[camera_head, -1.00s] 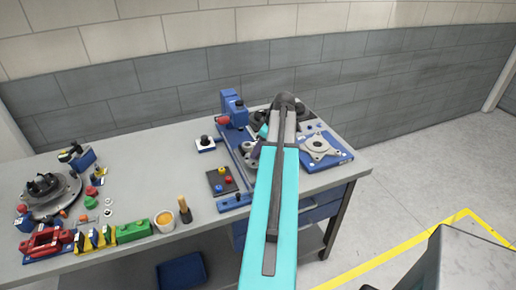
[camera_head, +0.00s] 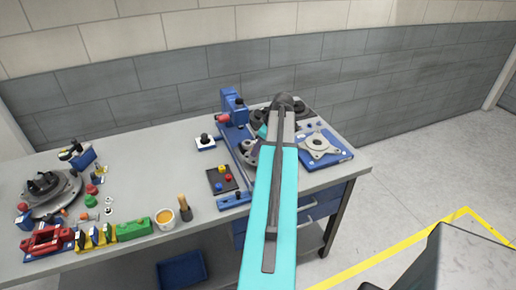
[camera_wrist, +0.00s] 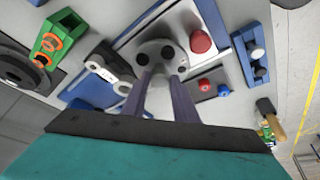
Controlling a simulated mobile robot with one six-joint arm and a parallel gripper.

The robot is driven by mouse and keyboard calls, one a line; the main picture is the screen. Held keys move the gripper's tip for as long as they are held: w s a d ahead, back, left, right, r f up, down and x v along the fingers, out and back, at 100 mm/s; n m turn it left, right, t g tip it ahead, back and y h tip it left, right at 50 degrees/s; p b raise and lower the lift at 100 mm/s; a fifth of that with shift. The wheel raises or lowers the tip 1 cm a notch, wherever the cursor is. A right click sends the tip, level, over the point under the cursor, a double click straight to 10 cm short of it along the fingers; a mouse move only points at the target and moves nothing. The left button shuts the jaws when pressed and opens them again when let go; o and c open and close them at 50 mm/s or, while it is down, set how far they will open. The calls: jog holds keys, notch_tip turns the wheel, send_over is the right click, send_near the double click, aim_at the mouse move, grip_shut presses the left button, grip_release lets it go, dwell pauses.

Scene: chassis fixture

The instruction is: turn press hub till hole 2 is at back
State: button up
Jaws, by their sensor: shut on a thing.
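The press hub (camera_wrist: 155,48) is a grey round piece with dark holes in its face, seen in the wrist view. My gripper (camera_wrist: 161,80) has its two purple-grey fingers shut on the near side of the hub. I cannot read any hole numbers, so I cannot tell which one is hole 2. In the head view the blue press (camera_head: 233,108) stands at the back of the bench. My arm covers the gripper there and most of the hub; a grey round edge (camera_head: 250,156) shows just left of the arm.
A red button (camera_wrist: 200,42) sits close right of the hub. A dark panel with coloured buttons (camera_head: 222,179) is left of the arm. A blue plate with a grey flange (camera_head: 318,144) lies to the right. The bench middle (camera_head: 150,165) is mostly clear.

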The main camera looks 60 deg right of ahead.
jog(key=shift+a+m, duration=0.1)
jog(key=shift+m, duration=0.3)
jog(key=shift+a+f+m+h+b, duration=0.15)
jog(key=shift+m+h+b, duration=0.45)
jog(key=shift+m+b, duration=0.45)
jog(key=m+h+b, duration=0.1)
jog(key=m, duration=0.3)
jog(key=shift+a+g, duration=0.1)
jog(key=shift+g, duration=0.2)
jog(key=m+h, duration=0.1)
jog(key=m, duration=0.1)
jog(key=m+g, duration=0.1)
jog(key=m, duration=0.1)
jog(key=shift+w+h+b, duration=0.1)
jog(key=shift+h+b, duration=0.2)
jog(key=shift+h, duration=0.1)
jog(key=shift+m+g+h, duration=0.3)
jog(key=shift+m+g, duration=0.2)
jog(key=shift+m, duration=1.05)
jog(key=o, duration=1)
